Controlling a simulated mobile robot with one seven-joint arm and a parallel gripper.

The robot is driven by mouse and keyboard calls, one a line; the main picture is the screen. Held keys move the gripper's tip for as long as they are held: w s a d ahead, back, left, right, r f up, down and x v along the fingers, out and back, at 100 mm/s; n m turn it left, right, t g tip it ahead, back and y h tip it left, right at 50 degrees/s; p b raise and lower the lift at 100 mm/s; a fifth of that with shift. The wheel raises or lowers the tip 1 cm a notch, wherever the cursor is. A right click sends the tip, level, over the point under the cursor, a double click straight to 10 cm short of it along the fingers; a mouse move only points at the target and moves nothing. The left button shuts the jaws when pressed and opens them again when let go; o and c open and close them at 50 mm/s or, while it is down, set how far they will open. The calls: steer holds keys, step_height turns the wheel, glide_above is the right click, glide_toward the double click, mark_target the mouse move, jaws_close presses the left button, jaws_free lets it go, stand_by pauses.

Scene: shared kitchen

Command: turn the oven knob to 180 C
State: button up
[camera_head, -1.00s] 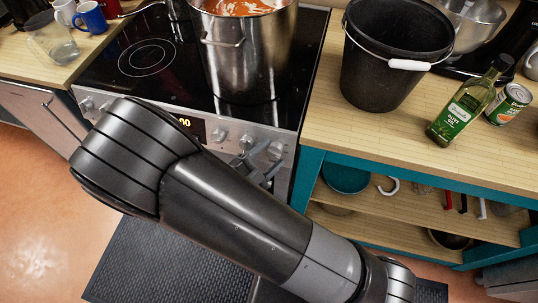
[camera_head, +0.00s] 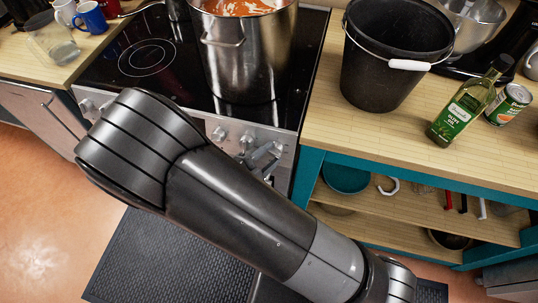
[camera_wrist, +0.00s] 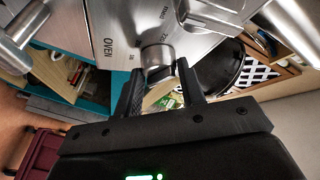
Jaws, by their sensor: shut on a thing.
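The oven front (camera_head: 286,150) carries a row of metal knobs. In the wrist view the oven knob (camera_wrist: 157,52) stands out from the steel panel beside the printed word OVEN and some scale marks. My gripper (camera_wrist: 159,78) has one dark finger on each side of this knob and is shut on it. The knob's pointer and set temperature cannot be read. In the head view my gripper (camera_head: 262,160) is at the right end of the knob row, partly hidden behind my arm. My arm also covers the oven display.
A steel pot (camera_head: 245,60) of red food stands on the black hob (camera_head: 115,85) above the knobs. A black bucket (camera_head: 385,75), an oil bottle (camera_head: 465,105) and a can (camera_head: 507,104) stand on the right counter. Open shelves (camera_head: 400,215) lie below it.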

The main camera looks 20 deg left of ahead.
steer(key=m+g, duration=0.1)
steer(key=m, duration=0.2)
steer(key=m+g, duration=0.1)
steer(key=shift+r+m+g, duration=0.25)
steer(key=shift+m+g, duration=0.05)
steer(key=shift+m, duration=0.1)
steer(key=shift+w+r+m+g+y, duration=0.1)
steer(key=shift+m+g+y, duration=0.3)
steer(key=shift+m, duration=0.5)
steer(key=shift+r+m+g+y, duration=0.1)
steer(key=shift+m+g+y, duration=0.1)
steer(key=shift+m+g, duration=0.5)
steer(key=shift+m, duration=0.3)
steer(key=o, duration=1)
steer(key=v, duration=1)
steer(key=shift+s+a+r, duration=0.1)
steer(key=shift+s+a, duration=0.05)
steer(key=shift+s, duration=0.2)
